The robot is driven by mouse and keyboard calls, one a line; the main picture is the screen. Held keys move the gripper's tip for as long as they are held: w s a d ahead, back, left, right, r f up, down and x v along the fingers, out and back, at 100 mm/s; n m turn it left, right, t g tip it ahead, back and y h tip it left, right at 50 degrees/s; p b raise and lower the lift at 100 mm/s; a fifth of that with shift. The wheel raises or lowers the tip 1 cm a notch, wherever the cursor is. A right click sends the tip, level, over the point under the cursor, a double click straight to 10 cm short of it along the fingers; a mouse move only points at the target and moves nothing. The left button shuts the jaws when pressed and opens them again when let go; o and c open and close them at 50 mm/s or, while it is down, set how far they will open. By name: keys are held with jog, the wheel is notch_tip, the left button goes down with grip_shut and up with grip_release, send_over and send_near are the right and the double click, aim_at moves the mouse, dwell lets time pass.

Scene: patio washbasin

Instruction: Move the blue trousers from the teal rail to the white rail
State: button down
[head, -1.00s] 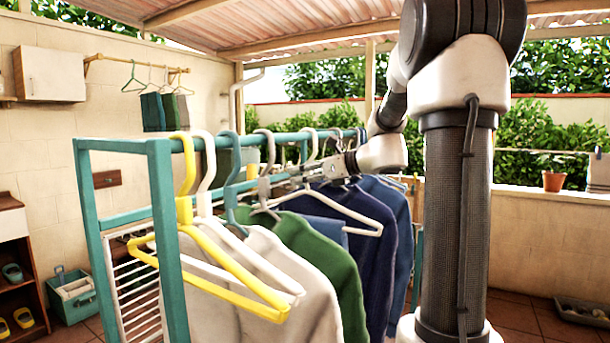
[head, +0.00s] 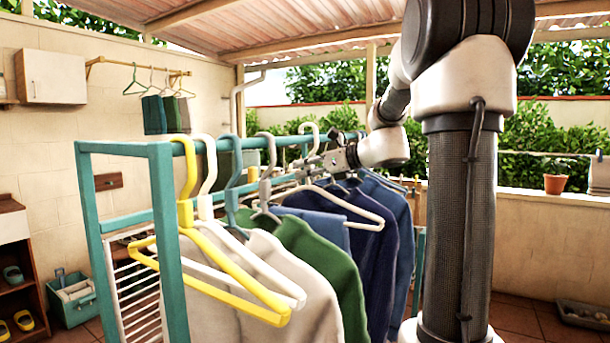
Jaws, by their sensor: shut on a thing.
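The blue trousers (head: 312,222) are folded over a white hanger (head: 350,208) among the clothes on the teal rail (head: 285,139). Only part of them shows, between the green garment in front and the navy one behind. The white hanger's hook stands slightly above the rail's top bar. My gripper (head: 322,163) reaches in from the right, just below the rail, and is shut on this hanger near its neck. Its fingertips are partly hidden by the hangers.
Close in front hang a yellow hanger (head: 228,262), a white hanger and pale garments. A green garment (head: 318,262) and navy garment (head: 372,262) crowd the trousers. A wall rail (head: 140,65) holds more hangers. A teal crate (head: 72,298) sits on the floor at left.

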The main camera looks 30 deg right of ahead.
jog(key=shift+r, duration=0.4)
jog(key=v, duration=0.3)
jog(key=f+v, duration=0.1)
jog(key=v, duration=0.5)
jog(key=shift+s+d+f, duration=0.3)
jog(key=shift+s+d, duration=0.05)
jog(key=shift+s, duration=0.2)
